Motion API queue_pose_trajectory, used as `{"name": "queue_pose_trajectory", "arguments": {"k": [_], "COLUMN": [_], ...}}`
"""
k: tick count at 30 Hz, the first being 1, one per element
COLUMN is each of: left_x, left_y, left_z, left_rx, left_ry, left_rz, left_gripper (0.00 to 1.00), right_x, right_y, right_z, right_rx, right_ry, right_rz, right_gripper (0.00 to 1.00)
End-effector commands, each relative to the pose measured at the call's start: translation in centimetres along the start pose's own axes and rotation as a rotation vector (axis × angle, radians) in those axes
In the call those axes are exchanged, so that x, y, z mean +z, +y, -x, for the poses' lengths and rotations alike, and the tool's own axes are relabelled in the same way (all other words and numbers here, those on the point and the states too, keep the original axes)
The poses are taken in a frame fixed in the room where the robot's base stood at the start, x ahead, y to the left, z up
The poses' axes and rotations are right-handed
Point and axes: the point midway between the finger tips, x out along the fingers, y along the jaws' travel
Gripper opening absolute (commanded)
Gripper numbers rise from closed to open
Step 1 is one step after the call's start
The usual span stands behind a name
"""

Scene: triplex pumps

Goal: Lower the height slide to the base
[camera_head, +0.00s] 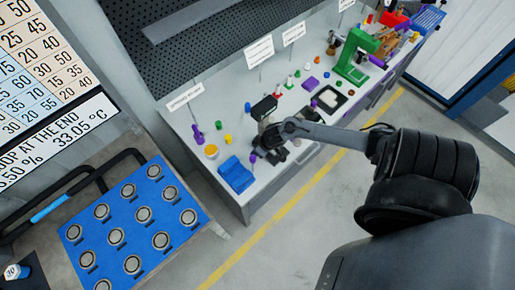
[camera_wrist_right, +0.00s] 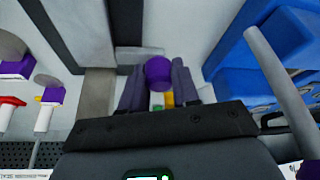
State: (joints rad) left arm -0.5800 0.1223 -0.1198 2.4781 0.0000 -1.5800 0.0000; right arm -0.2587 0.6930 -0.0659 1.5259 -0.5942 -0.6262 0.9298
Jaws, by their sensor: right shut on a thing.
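My right gripper (camera_head: 268,146) is over the bench, near its front edge, beside a small dark instrument (camera_head: 264,108). In the right wrist view its two dark fingers (camera_wrist_right: 158,88) are closed on a round purple knob (camera_wrist_right: 158,70). The knob seems to belong to the height slide, but most of the slide is hidden behind the fingers and the gripper body. A grey upright bar (camera_wrist_right: 94,105) stands just left of the fingers in that view. I cannot tell how far the slide is above its base. My left gripper is not in view.
Blue blocks (camera_head: 236,175) lie left of my right gripper on the bench (camera_head: 222,128). A yellow-topped cup (camera_head: 211,151) and a purple-handled tool (camera_head: 198,133) stand behind them. A green press (camera_head: 356,55) stands farther right. A blue tray of round parts (camera_head: 128,212) is at lower left.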

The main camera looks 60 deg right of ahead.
Motion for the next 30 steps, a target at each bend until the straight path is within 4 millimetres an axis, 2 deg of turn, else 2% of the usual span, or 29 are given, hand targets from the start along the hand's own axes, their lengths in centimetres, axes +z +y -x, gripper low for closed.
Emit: {"name": "queue_pose_trajectory", "arguments": {"k": [1, 3, 4, 9, 20, 26, 30], "left_x": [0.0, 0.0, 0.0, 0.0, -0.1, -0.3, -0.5], "left_y": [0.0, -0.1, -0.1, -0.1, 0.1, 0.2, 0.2], "left_z": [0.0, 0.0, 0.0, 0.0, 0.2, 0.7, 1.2], "left_rx": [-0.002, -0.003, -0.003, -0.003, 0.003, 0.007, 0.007], "left_ry": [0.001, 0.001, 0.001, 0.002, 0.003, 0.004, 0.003], "left_rz": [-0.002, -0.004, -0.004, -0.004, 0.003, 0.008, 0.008], "left_gripper": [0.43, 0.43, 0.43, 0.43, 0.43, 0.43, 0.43], "right_x": [0.7, 0.8, 0.8, 0.8, 0.5, 0.4, 0.4], "right_y": [0.1, 0.1, 0.1, 0.1, 0.1, 0.1, 0.1], "right_z": [-0.3, -0.3, -0.3, -0.3, 0.2, 2.6, 5.1], "right_rx": [0.004, 0.005, 0.005, 0.004, 0.003, 0.002, 0.004], "right_ry": [-0.015, -0.016, -0.017, -0.016, -0.01, -0.01, -0.011], "right_rz": [-0.002, -0.002, -0.002, -0.002, -0.002, 0.0, 0.0], "right_gripper": [0.0, 0.0, 0.32, 0.56, 0.56, 0.56, 0.56]}}
